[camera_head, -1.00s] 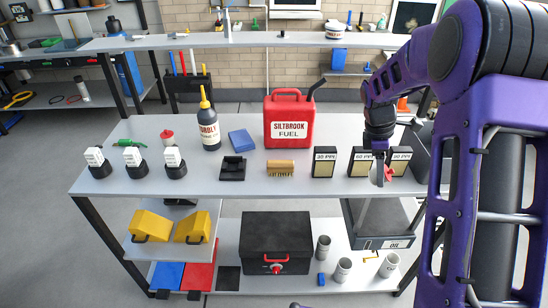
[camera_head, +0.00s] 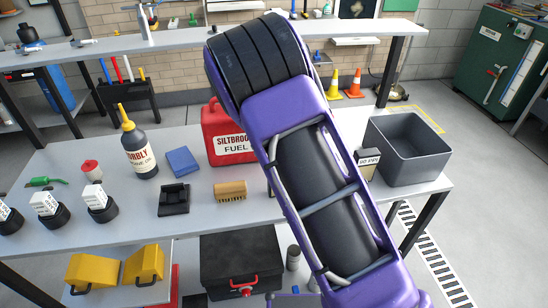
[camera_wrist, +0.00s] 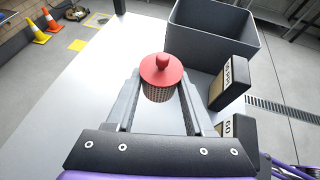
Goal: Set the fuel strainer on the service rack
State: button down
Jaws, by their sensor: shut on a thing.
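The fuel strainer (camera_wrist: 161,74), a red knobbed cap over a mesh cylinder, is held between the fingers of my gripper (camera_wrist: 160,90) in the wrist view. It is above the pale worktop (camera_wrist: 75,100), and its lower end is hidden. In the head view my arm covers the gripper and strainer. Nothing in view is labelled service rack. A black two-level stand (camera_head: 174,199) and a tan slotted block (camera_head: 230,191) stand on the bench, and a raised shelf (camera_head: 180,44) runs behind; I cannot tell which is the rack.
A grey open bin (camera_head: 408,150) stands at the bench's right end; it also shows in the wrist view (camera_wrist: 212,38). Labelled boxes (camera_wrist: 230,82) stand close to the right finger. A red fuel can (camera_head: 222,130) and an oil bottle (camera_head: 137,148) stand farther left.

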notch_tip(320, 180, down, 10)
jog(key=shift+r+b, duration=0.1)
jog(key=shift+b, duration=0.6)
jog(key=c, duration=0.6)
grip_release()
jog(key=shift+o, duration=0.2)
jog(key=shift+s+a, duration=0.1)
jog(key=p+v, duration=0.1)
jog(key=v, duration=1.1)
